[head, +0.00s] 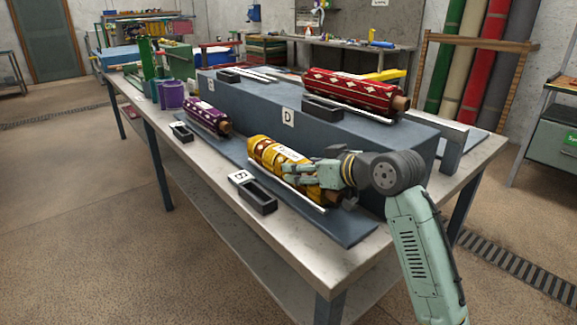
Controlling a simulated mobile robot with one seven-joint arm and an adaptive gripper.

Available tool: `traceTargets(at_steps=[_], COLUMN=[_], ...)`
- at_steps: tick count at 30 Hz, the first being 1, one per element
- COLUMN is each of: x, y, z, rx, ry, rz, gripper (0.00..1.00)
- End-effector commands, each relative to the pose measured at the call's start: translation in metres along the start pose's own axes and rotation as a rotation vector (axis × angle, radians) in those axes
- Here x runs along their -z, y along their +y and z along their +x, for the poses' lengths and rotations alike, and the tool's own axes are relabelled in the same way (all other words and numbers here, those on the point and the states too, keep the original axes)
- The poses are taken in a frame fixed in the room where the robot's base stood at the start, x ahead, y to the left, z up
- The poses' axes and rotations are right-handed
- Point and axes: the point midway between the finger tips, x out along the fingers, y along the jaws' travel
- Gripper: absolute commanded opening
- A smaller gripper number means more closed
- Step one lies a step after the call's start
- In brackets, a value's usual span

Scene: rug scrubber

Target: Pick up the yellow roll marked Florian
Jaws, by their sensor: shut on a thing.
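The yellow roll (264,152) with a red and white pattern and a white label lies on the blue-grey mat at the front of the table, below the raised block. The writing on its label is too small to read. My gripper (290,172) reaches in from the right and is shut on the yellow roll near its right half. The fingers and wrist hide part of the roll. I cannot tell whether the roll is clear of the mat.
A purple roll (203,117) lies left of the yellow one. A red roll (340,90) rests on the raised block (252,107) marked D. A black open tray (258,199) and a metal rail (290,192) lie in front. Purple cups (172,95) stand farther left.

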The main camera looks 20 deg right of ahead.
Motion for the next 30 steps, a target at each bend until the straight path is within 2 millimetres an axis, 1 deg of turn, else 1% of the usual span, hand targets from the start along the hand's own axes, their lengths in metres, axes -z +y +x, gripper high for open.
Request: traceTargets(at_steps=[1, 2, 18, 26, 30], x=[0.0000, 0.0000, 0.0000, 0.0019, 0.0068], y=[0.0001, 0.0001, 0.0002, 0.0003, 0.0003], z=[-0.0001, -0.0001, -0.0001, -0.0010, -0.0027], rx=[0.000, 0.000, 0.000, -0.001, -0.001], ry=[0.000, 0.000, 0.000, 0.004, 0.004], rz=[0.000, 0.000, 0.001, -0.001, -0.001], gripper=[0.45, 0.43, 0.07, 0.07, 0.07])
